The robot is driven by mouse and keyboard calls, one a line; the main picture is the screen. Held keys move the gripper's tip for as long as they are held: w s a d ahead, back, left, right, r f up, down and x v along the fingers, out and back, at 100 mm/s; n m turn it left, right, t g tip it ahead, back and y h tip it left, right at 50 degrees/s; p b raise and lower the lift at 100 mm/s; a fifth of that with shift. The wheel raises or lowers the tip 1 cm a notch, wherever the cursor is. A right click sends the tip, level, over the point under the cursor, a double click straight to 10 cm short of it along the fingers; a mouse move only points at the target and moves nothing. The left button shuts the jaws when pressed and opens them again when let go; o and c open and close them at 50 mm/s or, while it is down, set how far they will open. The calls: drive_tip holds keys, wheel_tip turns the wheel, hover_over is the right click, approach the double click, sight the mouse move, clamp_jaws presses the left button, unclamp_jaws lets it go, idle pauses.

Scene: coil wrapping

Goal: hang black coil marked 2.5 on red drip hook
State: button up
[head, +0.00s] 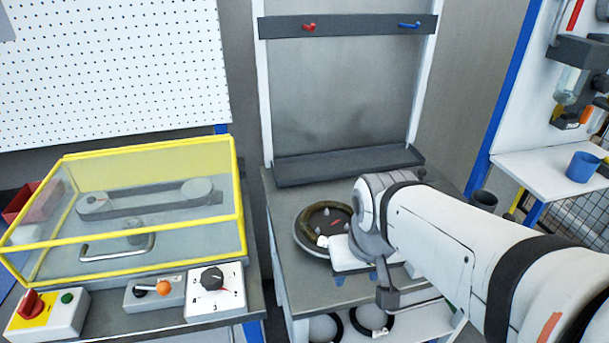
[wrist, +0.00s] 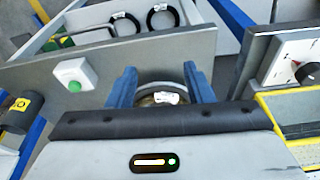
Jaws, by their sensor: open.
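Two black coils, one on the left (head: 325,328) and one on the right (head: 372,319), lie on the white lower shelf. In the wrist view they lie at the top, left (wrist: 125,24) and right (wrist: 162,17), each with a small white tag. The tags are too small to read, so I cannot tell which is marked 2.5. The red hook (head: 310,27) is on the left of the rack's dark top bar and is empty. My gripper (wrist: 160,82) is open, its blue fingers apart. A round part with a white label (wrist: 165,97) shows between and behind them.
A blue hook (head: 409,25) is right of the red one, above a dark trough (head: 345,163). A yellow-framed guard (head: 130,152) stands left. My arm covers the right bench.

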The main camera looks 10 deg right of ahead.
drive_tip(key=w+a+m+h+p, duration=0.15)
drive_tip(key=w+p, duration=0.25)
drive_tip(key=w, duration=0.7)
drive_tip(key=m+t+p, duration=0.1)
drive_tip(key=t+p, duration=0.1)
approach(304, 218)
drive_tip(key=shift+s+f+y, duration=0.25)
drive_tip(key=shift+f, duration=0.4)
drive_tip(key=shift+x, duration=1.25)
drive_tip(key=shift+w+d+p+x, duration=0.15)
drive_tip(key=shift+w+p+x, duration=0.1)
drive_tip(key=shift+x, duration=1.05)
drive_tip(key=shift+w+d+p+x, duration=0.15)
drive_tip(key=shift+p+x, duration=0.1)
drive_tip(key=shift+x, duration=1.05)
drive_tip(key=shift+r, duration=0.2)
clamp_jaws()
